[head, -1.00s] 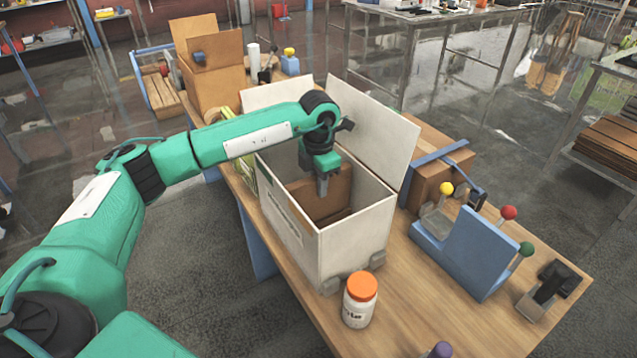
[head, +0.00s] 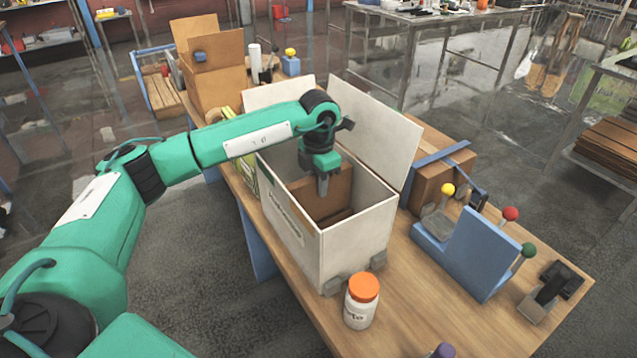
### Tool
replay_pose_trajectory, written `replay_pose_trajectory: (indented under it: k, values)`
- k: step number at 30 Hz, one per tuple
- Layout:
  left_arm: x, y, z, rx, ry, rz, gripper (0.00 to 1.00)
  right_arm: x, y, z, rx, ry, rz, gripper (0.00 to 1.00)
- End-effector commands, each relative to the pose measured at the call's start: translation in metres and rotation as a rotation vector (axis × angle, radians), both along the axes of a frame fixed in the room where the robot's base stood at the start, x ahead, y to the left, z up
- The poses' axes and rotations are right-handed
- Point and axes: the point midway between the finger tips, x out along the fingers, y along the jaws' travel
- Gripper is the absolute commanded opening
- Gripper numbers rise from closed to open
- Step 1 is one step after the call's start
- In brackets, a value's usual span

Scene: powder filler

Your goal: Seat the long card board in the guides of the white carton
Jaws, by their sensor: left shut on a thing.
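The white carton (head: 350,244) stands on the wooden table with its flaps open. A brown card board (head: 333,196) stands upright inside it, its lower part hidden by the near walls. My left gripper (head: 323,189) points down into the carton and is shut on the top edge of the board. The guides cannot be made out, so I cannot tell whether the board sits in them. My right gripper does not show.
An orange-lidded white jar (head: 361,302) stands by the carton's near corner. A blue stand with coloured knobs (head: 476,252) is to the right. Brown cartons (head: 212,80) stand behind on the left. Grey blocks (head: 358,276) touch the carton's base.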

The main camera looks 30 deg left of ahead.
Motion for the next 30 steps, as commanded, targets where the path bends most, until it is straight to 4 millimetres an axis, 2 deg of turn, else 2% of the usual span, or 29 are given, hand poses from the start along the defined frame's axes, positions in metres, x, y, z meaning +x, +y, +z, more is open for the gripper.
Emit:
replay_pose_trajectory:
  k: [20,21,24,30]
  values:
    - [0.0,0.0,-0.019,0.001,0.002,0.0,0.0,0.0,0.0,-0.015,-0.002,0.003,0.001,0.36]
    - [0.0,0.001,-0.018,0.002,0.002,0.001,0.29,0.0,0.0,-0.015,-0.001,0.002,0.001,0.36]
    - [0.0,0.001,-0.018,0.002,0.001,0.001,0.47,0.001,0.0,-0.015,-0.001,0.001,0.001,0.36]
    - [0.0,0.0,-0.018,0.001,0.001,0.0,0.47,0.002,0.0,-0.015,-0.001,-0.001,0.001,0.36]
